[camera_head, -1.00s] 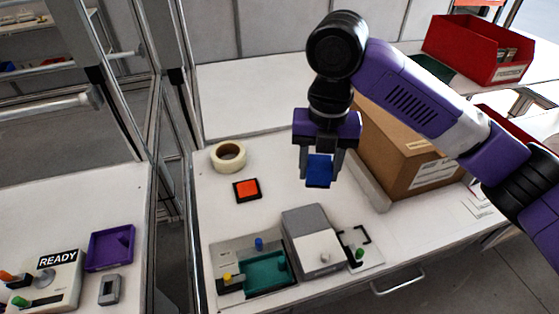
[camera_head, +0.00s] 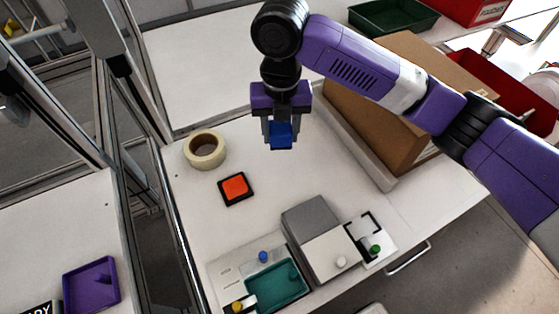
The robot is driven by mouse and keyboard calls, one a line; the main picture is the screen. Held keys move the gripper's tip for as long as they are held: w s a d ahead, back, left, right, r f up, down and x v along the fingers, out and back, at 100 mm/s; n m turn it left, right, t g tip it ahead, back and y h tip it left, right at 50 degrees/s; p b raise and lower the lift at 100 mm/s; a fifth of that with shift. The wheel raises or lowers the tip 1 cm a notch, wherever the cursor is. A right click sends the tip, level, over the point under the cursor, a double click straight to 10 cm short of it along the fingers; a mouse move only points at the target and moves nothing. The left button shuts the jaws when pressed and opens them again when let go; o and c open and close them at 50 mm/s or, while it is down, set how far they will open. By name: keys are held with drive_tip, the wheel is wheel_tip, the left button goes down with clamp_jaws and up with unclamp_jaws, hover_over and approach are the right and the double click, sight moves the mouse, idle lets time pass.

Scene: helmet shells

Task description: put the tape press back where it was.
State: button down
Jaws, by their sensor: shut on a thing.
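My gripper (camera_head: 280,143) is shut on a small blue block (camera_head: 281,134), which looks like the tape press. It holds the block in the air over the white table (camera_head: 190,240), with its fingers pointing down. The block's lower end hangs free, and the fingers hide its sides. A flat black pad with an orange top (camera_head: 235,188) lies on the table, below and left of the gripper in the picture. A roll of cream tape (camera_head: 204,150) lies flat to the left.
A cardboard box (camera_head: 375,115) stands right of the gripper, under my arm. A grey-and-white device (camera_head: 325,240) stands at the front, beside a teal tray (camera_head: 277,287) and a small plate with a green knob (camera_head: 375,249). A purple tray (camera_head: 92,285) lies on the left table. The mid-table is clear.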

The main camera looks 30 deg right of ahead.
sight(280, 171)
wheel_tip(280, 171, down, 12)
drive_tip(key=shift+f, duration=0.1)
idle(0.4)
drive_tip(key=shift+f, duration=0.1)
drive_tip(key=c, duration=0.7)
unclamp_jaws()
wheel_tip(280, 171, up, 12)
drive_tip(key=shift+s+r, duration=0.15)
